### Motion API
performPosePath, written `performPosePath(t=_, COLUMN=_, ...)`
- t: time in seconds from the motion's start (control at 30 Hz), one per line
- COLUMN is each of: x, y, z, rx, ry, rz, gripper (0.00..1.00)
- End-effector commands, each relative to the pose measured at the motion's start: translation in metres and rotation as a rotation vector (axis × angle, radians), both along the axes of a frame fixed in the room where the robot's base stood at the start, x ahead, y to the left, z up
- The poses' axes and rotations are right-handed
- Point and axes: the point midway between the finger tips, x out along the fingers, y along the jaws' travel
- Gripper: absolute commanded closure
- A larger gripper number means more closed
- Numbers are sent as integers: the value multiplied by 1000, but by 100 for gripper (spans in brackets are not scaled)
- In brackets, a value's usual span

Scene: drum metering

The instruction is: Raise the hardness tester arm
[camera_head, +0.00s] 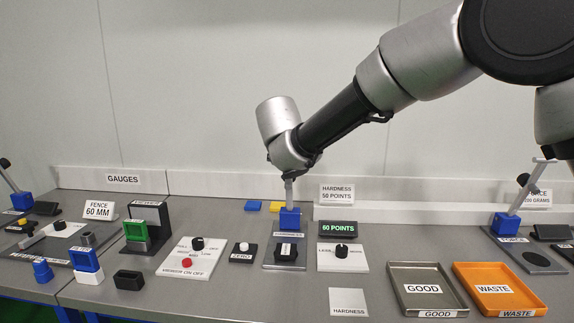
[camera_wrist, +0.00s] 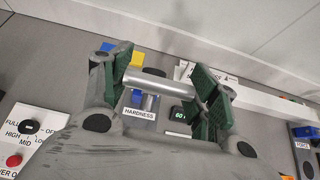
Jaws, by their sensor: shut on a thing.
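The hardness tester (camera_head: 290,218) stands mid-bench, with a blue block and a dark pad (camera_head: 286,252) on its plate. Its grey arm (camera_head: 289,190) rises from the blue block and looks upright in the head view; its top is hidden there by my wrist. In the wrist view my gripper (camera_wrist: 165,84) has its green-padded fingers at both ends of the arm's grey crossbar (camera_wrist: 150,82), shut on it. The HARDNESS label (camera_wrist: 140,112) shows below the bar. The fingers are not clear in the head view.
A knob panel (camera_head: 342,256) and the GOOD tray (camera_head: 428,266) and WASTE tray (camera_head: 472,274) lie right. A ZERO button (camera_head: 243,252) and switch panel (camera_head: 187,262) lie left. A similar FORCE device (camera_head: 506,223) stands far right.

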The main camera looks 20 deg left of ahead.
Motion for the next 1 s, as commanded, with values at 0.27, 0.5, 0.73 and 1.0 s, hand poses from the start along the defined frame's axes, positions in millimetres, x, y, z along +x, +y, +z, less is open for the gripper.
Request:
performPosePath(t=0.27, x=9, y=2, z=5, rx=2, ry=-3, rz=-1, gripper=83)
performPosePath(t=0.5, x=9, y=2, z=4, rx=2, ry=-3, rz=-1, gripper=83)
performPosePath(t=0.73, x=8, y=2, z=4, rx=1, ry=-2, rz=-1, gripper=18)
performPosePath(t=1.0, x=8, y=2, z=3, rx=0, ry=-1, rz=0, gripper=18)
